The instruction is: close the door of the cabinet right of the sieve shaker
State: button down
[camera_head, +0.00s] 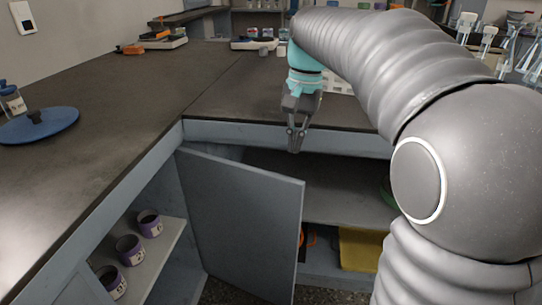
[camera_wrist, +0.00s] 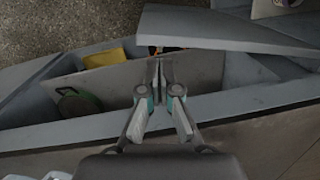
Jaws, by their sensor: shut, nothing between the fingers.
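The grey cabinet door (camera_head: 245,222) stands open, swung out from its left side, with the cabinet interior (camera_head: 335,190) showing to its right. In the wrist view the door (camera_wrist: 225,30) crosses the top as a slanted panel. My gripper (camera_head: 296,148) is shut and empty. It points down by the counter's front edge, above the cabinet opening and beyond the door's free edge in the head view. In the wrist view its fingertips (camera_wrist: 160,62) are just below the door panel; I cannot tell whether they touch it. I cannot make out the sieve shaker.
The dark countertop (camera_head: 240,95) runs behind the opening. Inside the cabinet are a yellow item (camera_head: 360,248) and a green round item (camera_wrist: 78,100). The left cabinet is open, with several purple-banded containers (camera_head: 130,249) on its shelf. A blue disc (camera_head: 38,126) lies on the left counter.

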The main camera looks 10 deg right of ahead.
jog(key=w+f+m+g, duration=0.1)
jog(key=w+g, duration=0.1)
jog(key=w, duration=0.4)
jog(key=a+b+x, duration=0.1)
jog(key=b+x, duration=0.1)
jog(key=x, duration=0.8)
